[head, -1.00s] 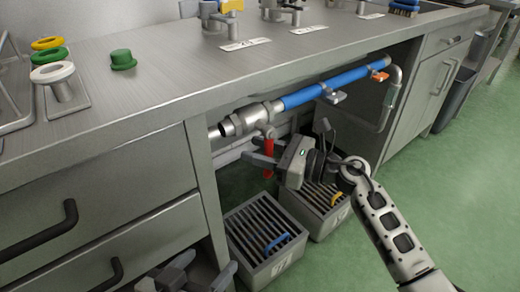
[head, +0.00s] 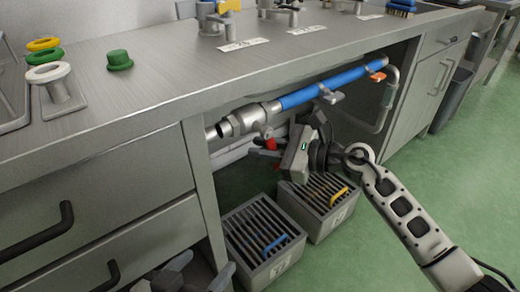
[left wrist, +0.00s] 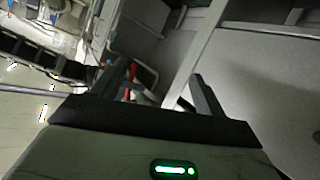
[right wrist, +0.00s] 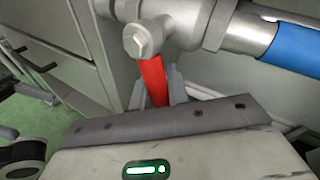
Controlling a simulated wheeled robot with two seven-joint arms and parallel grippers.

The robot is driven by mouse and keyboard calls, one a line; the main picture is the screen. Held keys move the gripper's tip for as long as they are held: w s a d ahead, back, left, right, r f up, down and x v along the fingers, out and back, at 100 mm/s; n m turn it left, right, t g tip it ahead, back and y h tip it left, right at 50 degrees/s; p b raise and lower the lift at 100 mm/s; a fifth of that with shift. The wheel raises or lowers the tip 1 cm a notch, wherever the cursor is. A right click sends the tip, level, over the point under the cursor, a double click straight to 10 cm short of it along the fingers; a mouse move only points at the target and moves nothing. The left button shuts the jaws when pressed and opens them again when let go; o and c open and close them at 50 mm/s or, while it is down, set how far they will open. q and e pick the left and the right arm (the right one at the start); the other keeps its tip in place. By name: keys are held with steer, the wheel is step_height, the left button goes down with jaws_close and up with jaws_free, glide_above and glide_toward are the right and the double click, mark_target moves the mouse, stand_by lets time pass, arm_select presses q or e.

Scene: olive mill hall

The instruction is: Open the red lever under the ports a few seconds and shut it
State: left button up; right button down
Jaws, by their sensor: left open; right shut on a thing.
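The red lever (head: 269,144) sits below the metal valve (head: 252,118) on the pipe under the counter. In the head view only a short stretch of its red shows beside my right gripper (head: 264,154). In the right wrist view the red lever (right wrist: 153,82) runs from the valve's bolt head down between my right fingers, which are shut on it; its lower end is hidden. My left gripper (head: 195,275) is low at the bottom edge, open and empty. Red also shows beyond its fingers in the left wrist view (left wrist: 131,78).
A pipe with a blue sleeve (head: 325,88) runs right from the valve, with a small grey handle (head: 331,97) and an orange one (head: 378,77). Two slatted crates (head: 262,245) (head: 318,207) stand on the floor below. The counter edge hangs above; green floor is clear at right.

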steer(key=shift+w+d+n+h, duration=0.25)
steer(key=shift+d+n+h, duration=0.15)
steer(key=shift+n+h, duration=0.3)
steer(key=shift+w+d+n+p, duration=0.15)
steer(key=shift+d+n+p, duration=0.15)
steer(key=shift+n, duration=0.2)
arm_select(q)
steer(key=shift+a+f+g, duration=0.15)
steer(key=shift+f+g, duration=0.15)
steer(key=shift+f, duration=0.15)
steer(key=shift+w+r, duration=0.15)
arm_select(e)
steer(key=c, duration=1.4)
jaws_free()
steer(key=shift+o, duration=0.2)
steer(key=shift+r+h, duration=0.15)
steer(key=shift+h, duration=0.15)
